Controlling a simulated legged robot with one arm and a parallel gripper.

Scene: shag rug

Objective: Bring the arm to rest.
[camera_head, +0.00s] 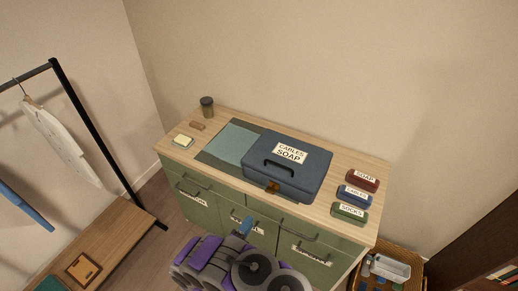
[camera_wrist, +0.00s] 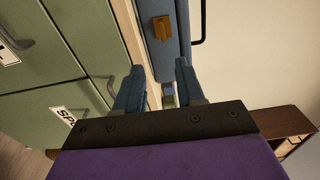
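My purple and grey arm (camera_head: 240,268) is in front of the green dresser in the head view. A blue fingertip (camera_head: 245,226) shows at its far end, by the drawer fronts. In the wrist view my gripper (camera_wrist: 157,82) has its two blue fingers spread apart, with nothing held between them. The dark blue box (camera_head: 300,182) is shut on the dresser top, with a label reading CABLES SOAP on its lid. In the wrist view the box (camera_wrist: 165,60) and its brown latch lie just beyond the fingers, apart from them.
The green dresser (camera_head: 195,210) has a light wooden top with a cup, sponge, small brown block, grey-green mat and three labelled blocks (camera_head: 357,195). A clothes rack (camera_head: 95,130) and low bench (camera_head: 90,245) stand left. A basket (camera_head: 400,255) and dark shelf stand right.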

